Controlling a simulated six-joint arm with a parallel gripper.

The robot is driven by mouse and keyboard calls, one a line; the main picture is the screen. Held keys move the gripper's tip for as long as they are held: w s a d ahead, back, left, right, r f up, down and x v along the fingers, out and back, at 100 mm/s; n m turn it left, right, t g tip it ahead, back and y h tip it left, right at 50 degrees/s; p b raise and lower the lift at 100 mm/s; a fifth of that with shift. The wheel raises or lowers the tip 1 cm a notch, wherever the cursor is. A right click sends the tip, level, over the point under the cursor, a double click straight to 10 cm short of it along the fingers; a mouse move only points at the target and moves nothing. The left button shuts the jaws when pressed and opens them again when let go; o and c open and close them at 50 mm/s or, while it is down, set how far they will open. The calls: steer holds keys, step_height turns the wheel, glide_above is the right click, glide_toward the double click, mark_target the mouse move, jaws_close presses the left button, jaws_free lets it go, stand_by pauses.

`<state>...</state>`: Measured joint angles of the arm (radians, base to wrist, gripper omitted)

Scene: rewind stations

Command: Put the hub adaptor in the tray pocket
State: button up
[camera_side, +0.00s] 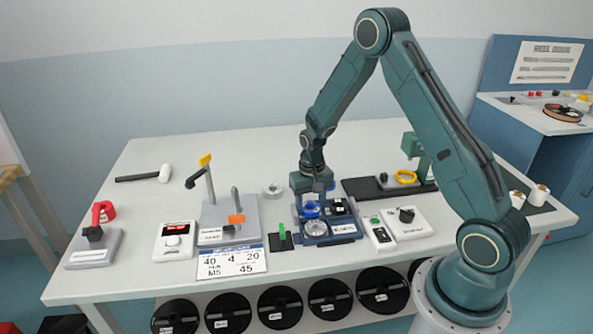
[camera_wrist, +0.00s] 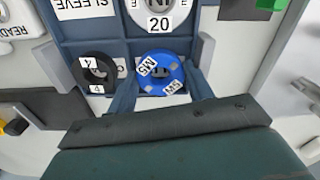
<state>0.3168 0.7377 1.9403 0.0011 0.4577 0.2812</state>
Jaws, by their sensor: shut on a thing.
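The hub adaptor looks to be the blue round piece (camera_wrist: 177,70) with white labels, one reading M5. In the wrist view it lies between the two fingers of my gripper (camera_wrist: 160,82), which is shut on it. In the side view my gripper (camera_side: 313,198) points down over the blue tray (camera_side: 329,238), and the blue piece shows low under it. In the wrist view the piece is over or in the tray (camera_wrist: 115,50); I cannot tell whether it rests on the pocket floor.
A black ring (camera_wrist: 96,74) labelled 4 sits left of the blue piece. A pale disc (camera_wrist: 157,12) labelled 20 sits above it in the wrist view. A small switch box (camera_side: 379,235) stands right of the tray, and a green-topped black part (camera_side: 281,240) left.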

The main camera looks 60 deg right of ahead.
steer(key=shift+s+f, duration=0.1)
steer(key=shift+f, duration=0.7)
steer(key=o, duration=0.7)
steer(key=shift+r, duration=6.7)
